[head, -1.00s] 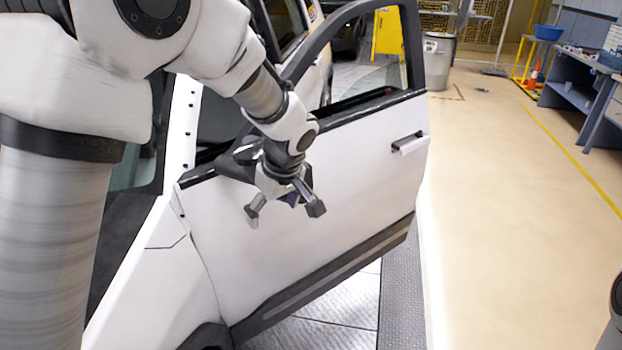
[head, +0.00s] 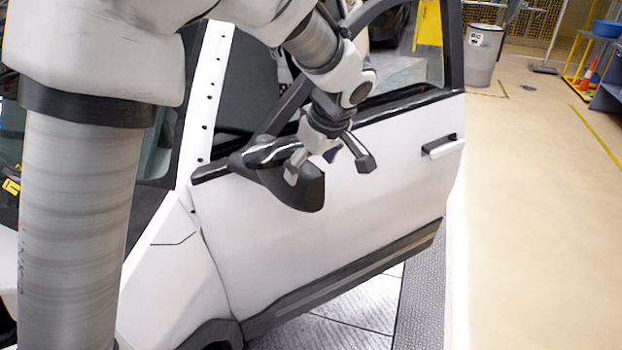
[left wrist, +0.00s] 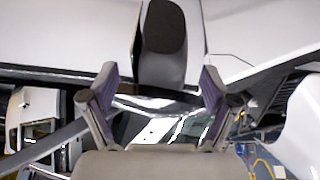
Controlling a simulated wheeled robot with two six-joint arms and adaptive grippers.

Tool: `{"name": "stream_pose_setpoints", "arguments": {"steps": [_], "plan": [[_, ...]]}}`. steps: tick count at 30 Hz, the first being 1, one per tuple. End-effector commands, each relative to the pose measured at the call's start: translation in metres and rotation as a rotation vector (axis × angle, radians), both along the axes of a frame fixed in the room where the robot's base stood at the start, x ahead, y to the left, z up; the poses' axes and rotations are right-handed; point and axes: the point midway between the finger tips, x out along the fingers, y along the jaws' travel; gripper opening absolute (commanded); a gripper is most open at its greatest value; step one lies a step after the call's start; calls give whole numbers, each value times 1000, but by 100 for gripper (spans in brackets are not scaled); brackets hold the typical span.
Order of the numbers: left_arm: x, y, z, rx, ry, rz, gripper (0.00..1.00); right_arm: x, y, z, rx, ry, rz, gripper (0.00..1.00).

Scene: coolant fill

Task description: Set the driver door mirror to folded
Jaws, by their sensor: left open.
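The driver door mirror (head: 302,190) is a black housing at the front upper corner of the white driver door (head: 375,185), and it sticks out from the door. My left gripper (head: 328,167) is open, with one fingertip overlapping the mirror in the head view and the other to its right, in front of the door. In the left wrist view, the mirror (left wrist: 163,40) lies just beyond and between the two spread fingers of my gripper (left wrist: 159,78). Contact cannot be told. My right gripper is not in view.
The door stands open from the white car body (head: 170,270). A door handle (head: 442,147) is at its rear edge. A grey bin (head: 483,55) and a yellow sign (head: 428,25) stand behind. The tan floor (head: 540,220) to the right is clear.

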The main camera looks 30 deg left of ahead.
Motion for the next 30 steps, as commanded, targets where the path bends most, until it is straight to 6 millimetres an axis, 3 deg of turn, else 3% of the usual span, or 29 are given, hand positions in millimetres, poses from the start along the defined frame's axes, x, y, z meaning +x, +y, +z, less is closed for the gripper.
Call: {"name": "stream_pose_setpoints", "arguments": {"steps": [12, 21, 23, 28, 29, 30], "plan": [[9, 24, -62, -2, 4, -1, 86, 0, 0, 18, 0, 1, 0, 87], [11, 26, -70, -2, 1, -1, 86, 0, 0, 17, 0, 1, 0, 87], [11, 26, -70, -2, 1, -1, 69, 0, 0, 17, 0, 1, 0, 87], [11, 26, -70, -2, 2, -1, 8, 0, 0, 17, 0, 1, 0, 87], [11, 26, -70, -1, 3, 0, 0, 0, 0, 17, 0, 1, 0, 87], [10, 26, -70, -2, 3, 0, 0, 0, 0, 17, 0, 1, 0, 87]]}}
